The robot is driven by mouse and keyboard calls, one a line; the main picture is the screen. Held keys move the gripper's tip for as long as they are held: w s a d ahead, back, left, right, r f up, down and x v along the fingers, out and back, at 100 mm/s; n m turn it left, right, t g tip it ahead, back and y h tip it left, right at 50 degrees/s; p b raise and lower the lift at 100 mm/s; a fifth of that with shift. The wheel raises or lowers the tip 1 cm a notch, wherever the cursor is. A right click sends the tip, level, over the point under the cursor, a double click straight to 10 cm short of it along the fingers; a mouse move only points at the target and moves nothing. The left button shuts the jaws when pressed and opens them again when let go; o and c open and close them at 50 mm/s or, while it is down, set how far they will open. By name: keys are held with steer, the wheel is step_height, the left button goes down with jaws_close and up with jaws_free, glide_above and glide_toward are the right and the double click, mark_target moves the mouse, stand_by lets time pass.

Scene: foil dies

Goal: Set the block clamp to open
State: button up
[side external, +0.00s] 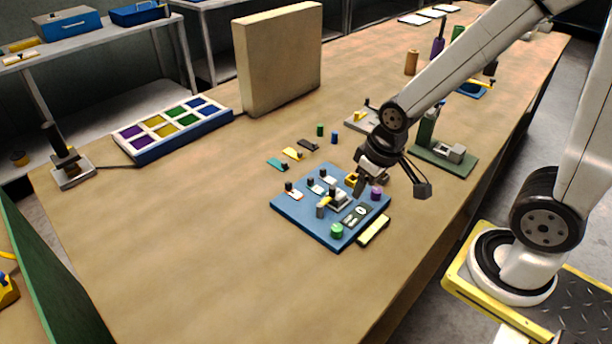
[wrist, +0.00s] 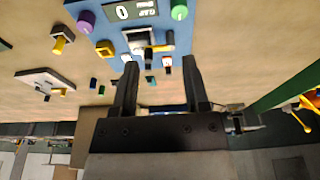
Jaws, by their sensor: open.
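A blue board (side external: 287,207) lies on the bench and carries several small levers and knobs. A small grey block with a dark middle (side external: 340,199), seemingly the block clamp, sits near the board's middle, with a yellow-tipped lever (side external: 325,201) beside it. The grey block also shows at the top of the wrist view (wrist: 138,36). I cannot tell the clamp's setting. A display (wrist: 130,11) on the board reads 0. My gripper (side external: 361,184) hangs above the board's back right part. In the wrist view my gripper (wrist: 160,75) is open, with nothing between its fingers.
A green knob (side external: 337,230) and a purple knob (side external: 376,193) stand on the board. A tall tan panel (side external: 278,60) and a tray with coloured compartments (side external: 182,147) stand behind. A green base with a grey fixture (side external: 428,150) is to the right. The front left bench is clear.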

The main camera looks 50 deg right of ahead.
steer(key=m+g, duration=0.3)
steer(key=m, duration=1.1)
glide_above(333, 187)
steer(key=shift+f, duration=0.9)
steer(key=shift+f, duration=0.15)
steer(key=shift+f, duration=3.75)
jaws_close()
